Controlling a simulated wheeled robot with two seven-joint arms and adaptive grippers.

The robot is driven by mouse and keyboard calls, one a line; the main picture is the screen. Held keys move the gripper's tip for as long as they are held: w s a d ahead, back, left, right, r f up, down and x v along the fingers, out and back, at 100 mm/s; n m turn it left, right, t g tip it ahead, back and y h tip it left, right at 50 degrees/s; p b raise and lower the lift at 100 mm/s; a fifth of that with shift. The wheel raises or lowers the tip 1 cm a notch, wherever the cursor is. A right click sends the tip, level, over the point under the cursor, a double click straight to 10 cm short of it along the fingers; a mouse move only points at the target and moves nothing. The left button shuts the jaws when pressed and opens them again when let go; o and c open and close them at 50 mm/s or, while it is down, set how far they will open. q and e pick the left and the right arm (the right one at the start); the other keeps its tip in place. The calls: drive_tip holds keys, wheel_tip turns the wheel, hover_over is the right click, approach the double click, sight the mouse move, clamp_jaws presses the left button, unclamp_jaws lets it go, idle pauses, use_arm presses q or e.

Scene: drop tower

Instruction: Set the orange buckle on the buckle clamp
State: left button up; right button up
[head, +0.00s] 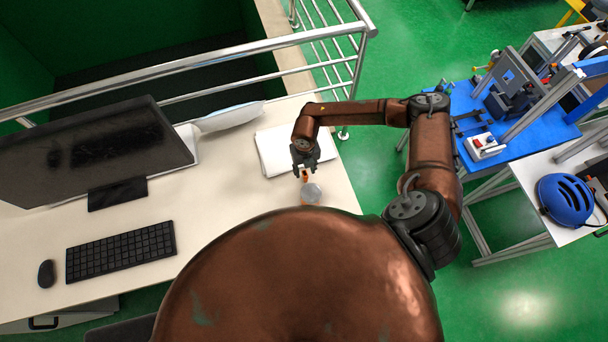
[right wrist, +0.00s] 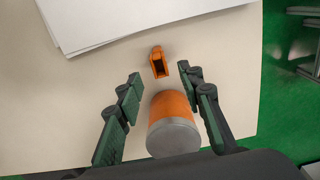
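The orange buckle (right wrist: 158,62) stands on the pale desk, in the right wrist view just beyond my fingertips; in the head view a bit of it (head: 305,176) shows below my right gripper. My right gripper (right wrist: 159,76) is open, its fingers apart and nothing held between them; it also shows in the head view (head: 304,165). My left gripper is not in view. A black fixture (head: 512,92) stands on the blue table (head: 525,142) at the right; I cannot tell whether it is the buckle clamp.
An orange container with a grey lid (right wrist: 171,125) stands close to the buckle. White papers (head: 282,150), a monitor (head: 95,150), a keyboard (head: 121,251) and a mouse (head: 46,273) lie or stand on the desk. A metal railing (head: 220,62) runs behind. A blue helmet (head: 566,199) rests at right.

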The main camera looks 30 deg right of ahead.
sight(305, 176)
wheel_tip(305, 176, down, 6)
drive_tip(key=shift+w+d+r+p, duration=0.1)
drive_tip(key=shift+w+p, duration=0.05)
drive_tip(key=shift+p, duration=0.3)
drive_tip(key=shift+c, duration=0.2)
clamp_jaws()
